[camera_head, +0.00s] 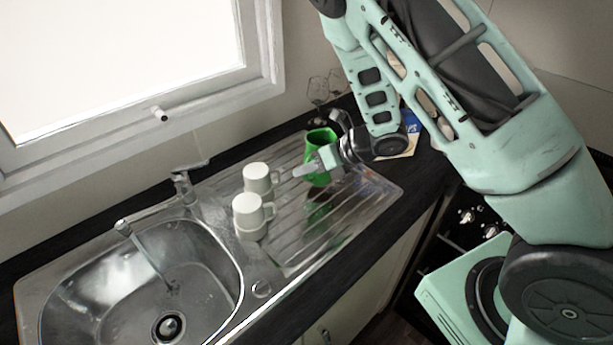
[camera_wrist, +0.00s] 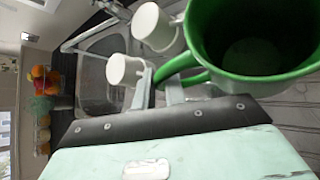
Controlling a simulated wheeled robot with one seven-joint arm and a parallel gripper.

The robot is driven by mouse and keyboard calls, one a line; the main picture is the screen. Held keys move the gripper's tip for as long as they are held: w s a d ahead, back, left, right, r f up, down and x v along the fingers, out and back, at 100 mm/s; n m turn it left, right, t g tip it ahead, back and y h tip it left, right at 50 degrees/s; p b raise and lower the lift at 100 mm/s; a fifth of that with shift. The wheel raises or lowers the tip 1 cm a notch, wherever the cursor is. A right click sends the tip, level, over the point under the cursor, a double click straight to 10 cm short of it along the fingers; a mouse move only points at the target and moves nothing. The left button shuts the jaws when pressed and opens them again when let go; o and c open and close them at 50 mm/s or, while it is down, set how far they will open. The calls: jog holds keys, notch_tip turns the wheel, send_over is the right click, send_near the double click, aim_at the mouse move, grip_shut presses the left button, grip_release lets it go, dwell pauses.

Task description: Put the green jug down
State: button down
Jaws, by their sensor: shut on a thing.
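The green jug (camera_head: 319,142) is upright over the ribbed steel drainer (camera_head: 350,215), at its back part. Its green reflection shows on the steel below it; I cannot tell whether its base touches. My gripper (camera_head: 312,169) reaches in from the right and is shut on the jug's handle. In the wrist view the jug (camera_wrist: 255,65) fills the upper right, its open mouth facing the camera and looking empty. Its handle (camera_wrist: 180,66) runs between the fingers of my gripper (camera_wrist: 158,88).
Two white mugs (camera_head: 249,216) (camera_head: 257,178) stand on the drainer just left of the jug. The sink (camera_head: 75,290) and tap (camera_head: 185,185) are farther left. Wine glasses (camera_head: 318,88) stand behind. The drainer's front right part is bare.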

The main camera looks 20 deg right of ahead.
jog(key=shift+f, duration=1.4)
jog(key=shift+f, duration=0.15)
jog(key=c, duration=1.5)
grip_release()
jog(key=shift+o, duration=0.2)
jog(key=shift+p, duration=0.3)
